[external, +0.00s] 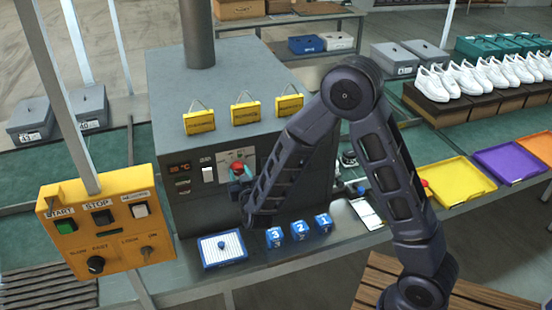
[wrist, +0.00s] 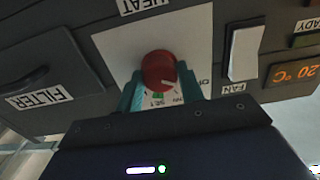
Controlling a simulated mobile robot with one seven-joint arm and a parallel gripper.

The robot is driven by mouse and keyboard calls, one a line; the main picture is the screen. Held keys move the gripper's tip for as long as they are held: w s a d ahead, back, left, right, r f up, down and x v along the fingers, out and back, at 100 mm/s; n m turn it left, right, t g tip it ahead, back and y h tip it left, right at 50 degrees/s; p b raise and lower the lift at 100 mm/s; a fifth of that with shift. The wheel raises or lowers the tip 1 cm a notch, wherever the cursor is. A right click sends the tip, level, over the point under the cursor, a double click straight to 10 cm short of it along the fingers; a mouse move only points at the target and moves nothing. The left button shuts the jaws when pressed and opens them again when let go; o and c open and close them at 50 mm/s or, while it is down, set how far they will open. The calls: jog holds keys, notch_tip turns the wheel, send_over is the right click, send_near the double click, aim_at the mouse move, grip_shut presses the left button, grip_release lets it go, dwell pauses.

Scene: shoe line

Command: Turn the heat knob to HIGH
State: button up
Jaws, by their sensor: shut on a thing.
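The red heat knob (wrist: 158,71) sits on a white plate (wrist: 112,44) labelled HEAT on the front of the grey oven (external: 222,95). In the wrist view, which shows the panel upside down, my gripper (wrist: 159,84) has its teal fingers on both sides of the knob, shut on it. In the external view the knob (external: 237,169) shows small and red at the gripper's tip. The plate's position labels are mostly covered by the knob and fingers, so I cannot read the knob's setting.
A white FAN switch (wrist: 245,53) and a 20 °C display (wrist: 293,73) are beside the knob. A FILTER drawer (wrist: 40,80) is on its other side. A yellow control box (external: 105,232) hangs at left.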

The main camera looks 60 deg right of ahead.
jog(key=shift+m, duration=0.3)
jog(key=m, duration=1)
jog(key=shift+m, duration=0.4)
jog(key=m, duration=1.1)
jog(key=shift+m, duration=0.3)
jog(key=o, duration=1)
